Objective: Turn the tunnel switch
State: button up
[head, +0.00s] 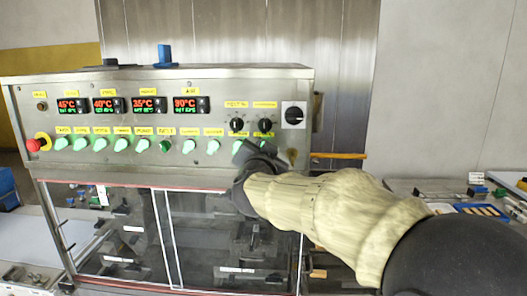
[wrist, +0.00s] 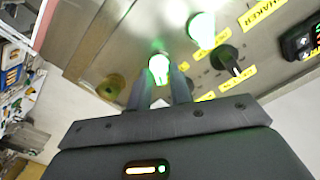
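A steel control panel (head: 215,100) carries a lower row of switches, most lit pale green. The small yellow labels in the head view are too blurred to show which one reads tunnel. My gripper (head: 248,150) is at the right end of that row and hides part of it. In the wrist view my gripper (wrist: 160,76) has its two fingers apart, with a green-lit switch (wrist: 158,64) at the fingertips, between them. Contact cannot be made out. A second lit switch (wrist: 202,26) and a black knob (wrist: 225,58) are close by.
Glazed doors (head: 120,235) are below the panel. A cluttered bench (head: 445,190) stands at the right.

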jog(key=shift+o, duration=0.8)
jog(key=shift+s, duration=0.15)
jog(key=s+b, duration=0.3)
jog(key=s, duration=1.4)
jog(key=shift+a, duration=0.3)
